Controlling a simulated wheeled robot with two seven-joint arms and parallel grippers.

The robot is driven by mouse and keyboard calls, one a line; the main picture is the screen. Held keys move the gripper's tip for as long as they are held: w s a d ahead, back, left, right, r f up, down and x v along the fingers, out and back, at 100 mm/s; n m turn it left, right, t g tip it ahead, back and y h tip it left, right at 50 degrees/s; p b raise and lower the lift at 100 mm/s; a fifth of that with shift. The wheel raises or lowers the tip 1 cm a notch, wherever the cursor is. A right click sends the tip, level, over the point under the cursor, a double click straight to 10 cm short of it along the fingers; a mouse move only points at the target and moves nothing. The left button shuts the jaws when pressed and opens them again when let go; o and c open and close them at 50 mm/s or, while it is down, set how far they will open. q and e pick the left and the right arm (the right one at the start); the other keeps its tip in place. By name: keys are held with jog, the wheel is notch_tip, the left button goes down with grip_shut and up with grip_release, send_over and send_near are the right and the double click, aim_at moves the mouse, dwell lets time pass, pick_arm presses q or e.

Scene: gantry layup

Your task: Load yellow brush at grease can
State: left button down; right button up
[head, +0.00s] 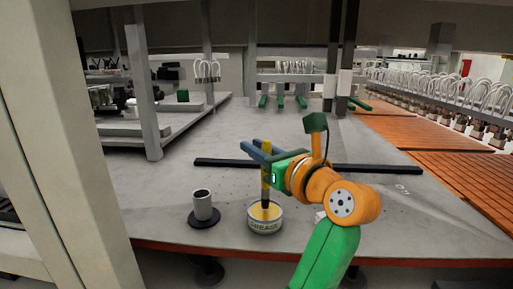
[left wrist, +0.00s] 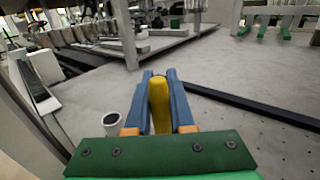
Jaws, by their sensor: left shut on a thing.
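The yellow brush (head: 266,160) is upright in the head view, with its yellow handle between the blue fingers of my left gripper (head: 248,148). Its dark lower part reaches down into the opening of the grease can (head: 265,226), over the yellow grease. I cannot tell how deep the tip goes. In the left wrist view, the brush (left wrist: 160,105) lies between the two fingers of my left gripper (left wrist: 159,76), which is shut on it. The can does not show there. My right gripper is in neither view.
A grey cup (head: 203,203) on a dark round base stands left of the can; the cup also shows in the left wrist view (left wrist: 112,124). A dark bar (head: 225,163) lies across the table behind. Shelving stands at the left, orange slatted panels (head: 459,172) at the right.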

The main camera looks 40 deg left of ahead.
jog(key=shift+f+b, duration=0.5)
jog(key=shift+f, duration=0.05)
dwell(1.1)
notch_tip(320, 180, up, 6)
jog(key=p, duration=0.6)
dwell(0.6)
